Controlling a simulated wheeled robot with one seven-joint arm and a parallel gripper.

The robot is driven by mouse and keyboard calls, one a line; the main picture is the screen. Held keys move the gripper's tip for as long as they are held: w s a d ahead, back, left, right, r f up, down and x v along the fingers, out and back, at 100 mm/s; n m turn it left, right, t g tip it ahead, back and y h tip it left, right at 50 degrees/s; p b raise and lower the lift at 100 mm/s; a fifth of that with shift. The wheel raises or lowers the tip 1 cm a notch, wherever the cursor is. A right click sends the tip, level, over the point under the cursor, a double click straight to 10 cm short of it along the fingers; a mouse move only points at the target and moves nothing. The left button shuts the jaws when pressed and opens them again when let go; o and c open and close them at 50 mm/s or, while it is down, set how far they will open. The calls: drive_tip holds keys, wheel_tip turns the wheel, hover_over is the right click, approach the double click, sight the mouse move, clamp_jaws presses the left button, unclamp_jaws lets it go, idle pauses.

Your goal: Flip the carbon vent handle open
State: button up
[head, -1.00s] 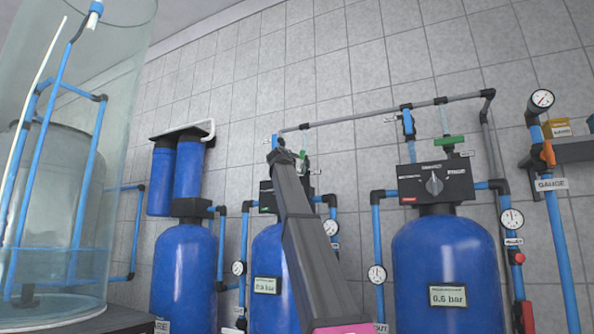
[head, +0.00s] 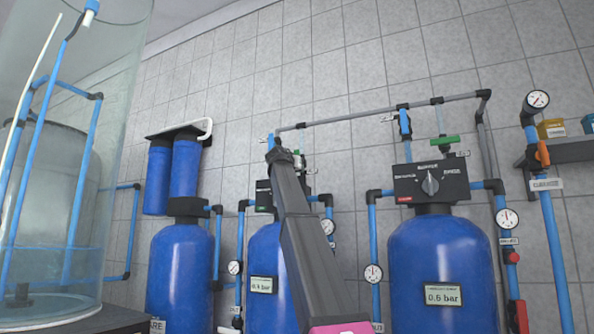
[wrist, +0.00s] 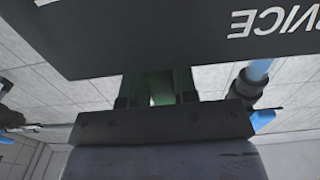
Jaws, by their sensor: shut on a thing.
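My gripper (wrist: 160,82) is in front of the dark control box (wrist: 175,35) of the middle tank, which fills the top of the wrist view with inverted lettering. Green material, seemingly the vent handle (wrist: 183,85), shows between the dark fingers, and the gripper is shut on it. The handle's exact angle is hard to tell. In the head view my gripper (head: 278,154) is at the top of the middle blue tank (head: 264,262), and my arm hides most of the valve there.
A right blue tank (head: 440,265) has a black valve head (head: 431,182) and a similar green handle (head: 446,141). A grey pipe (head: 360,113) runs along the tiled wall above. A clear cylinder (head: 110,130) stands at the left. Gauges and blue pipes flank the tanks.

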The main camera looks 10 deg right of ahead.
drive_tip(key=o, duration=0.9)
drive_tip(key=v, duration=1.1)
